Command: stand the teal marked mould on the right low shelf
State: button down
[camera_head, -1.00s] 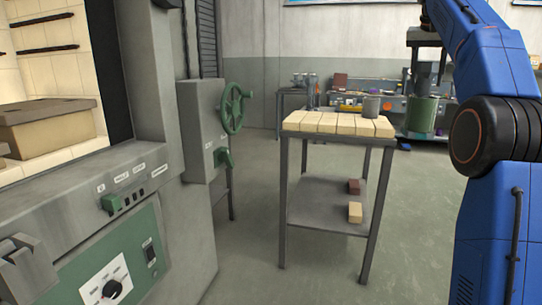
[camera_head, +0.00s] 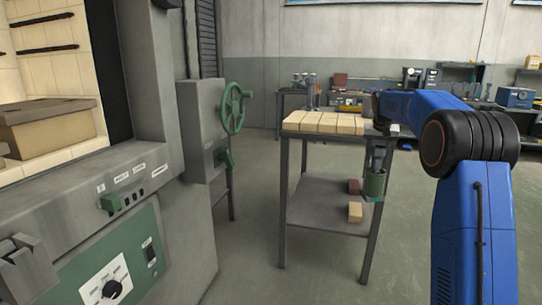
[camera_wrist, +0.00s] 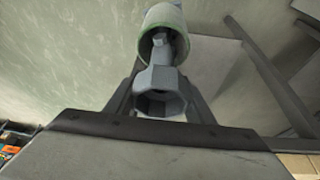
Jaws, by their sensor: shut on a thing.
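The green-teal cylindrical mould (camera_head: 374,186) hangs upright from my gripper (camera_head: 377,160), which is shut on it. In the head view it overlaps the right leg of the work table, level with the space between top and low shelf. The low shelf (camera_head: 315,205) is a grey plate under the table top. Whether the mould is over the shelf or just outside its right edge I cannot tell. Its marking is not readable.
Two bricks, dark red (camera_head: 353,186) and cream (camera_head: 355,212), lie on the shelf's right part; its left part is bare. Cream blocks (camera_head: 322,122) cover much of the table top. A grey furnace (camera_head: 150,190) fills the left. Open floor (camera_head: 405,240) lies to the right.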

aim_at(361, 190)
jog(key=shift+n+y, duration=0.3)
jog(key=shift+n, duration=0.4)
jog(key=a+f, duration=0.1)
jog(key=f, duration=0.5)
jog(key=a+f, duration=0.2)
jog(key=f, duration=0.4)
jog(key=w+a+f, duration=0.1)
jog(key=f, duration=0.4)
jog(key=shift+a+f, duration=0.15)
jog(key=shift+f, duration=0.25)
jog(key=s+a+f+n, duration=0.1)
jog(key=s+a+f, duration=0.25)
jog(key=f, duration=0.55)
jog(key=s+a+f+y, duration=0.15)
jog(key=s+f, duration=0.25)
jog(key=f, duration=0.5)
jog(key=s+a+f+n+h, duration=0.1)
jog(key=s+a+f, duration=0.25)
jog(key=f, duration=0.55)
jog(key=s+a+f, duration=0.2)
jog(key=s+f, duration=0.8)
jog(key=s, duration=0.2)
jog(key=shift+s+a+n+t+y, duration=0.2)
jog(key=shift+s+n+t+y, duration=0.05)
jog(key=shift+n+t+y, duration=0.1)
